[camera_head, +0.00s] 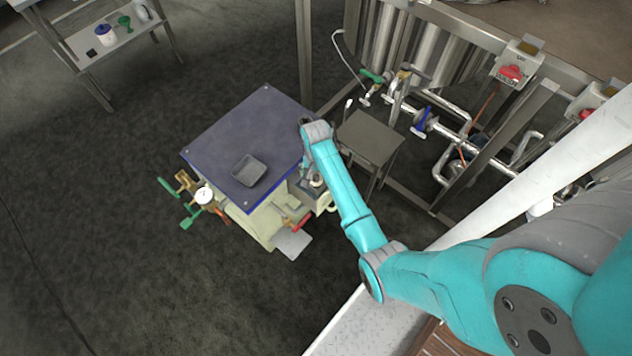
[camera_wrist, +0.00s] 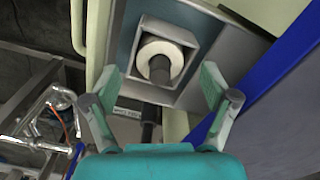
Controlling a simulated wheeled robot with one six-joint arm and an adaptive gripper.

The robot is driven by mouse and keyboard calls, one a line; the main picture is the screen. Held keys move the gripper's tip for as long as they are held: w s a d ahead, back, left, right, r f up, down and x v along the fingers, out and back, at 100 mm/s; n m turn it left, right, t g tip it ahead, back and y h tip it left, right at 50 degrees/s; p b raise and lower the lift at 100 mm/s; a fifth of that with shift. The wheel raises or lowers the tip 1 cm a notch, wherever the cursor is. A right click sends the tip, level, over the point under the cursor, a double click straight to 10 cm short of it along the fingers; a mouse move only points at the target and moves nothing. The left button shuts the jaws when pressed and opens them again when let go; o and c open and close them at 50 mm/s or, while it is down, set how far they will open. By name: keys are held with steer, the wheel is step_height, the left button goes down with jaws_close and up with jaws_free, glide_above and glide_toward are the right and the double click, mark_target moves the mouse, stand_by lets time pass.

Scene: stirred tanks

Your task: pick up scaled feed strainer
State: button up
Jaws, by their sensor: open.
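A round off-white piece with a dark grey centre stub (camera_wrist: 160,68), which looks like the feed strainer, sits in a square grey metal housing (camera_wrist: 197,44) in the wrist view. In the head view a small pale round part (camera_head: 317,181), likely the same piece, shows at the right side of the blue-topped unit. My gripper (camera_wrist: 160,82) is open, with one finger on each side of the housing's near part and nothing between the fingers. The fingers appear apart from the strainer. In the head view my arm largely hides the gripper.
The blue tabletop (camera_head: 235,130) holds a grey tray (camera_head: 248,171). A gauge (camera_head: 204,195) and green-handled valves stick out at its left. A small grey stand (camera_head: 370,138) and steel piping (camera_head: 450,130) stand close at right. A shelf (camera_head: 112,40) is far left.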

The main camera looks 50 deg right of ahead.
steer(key=shift+f, duration=0.45)
jaws_close()
steer(key=shift+s, duration=0.1)
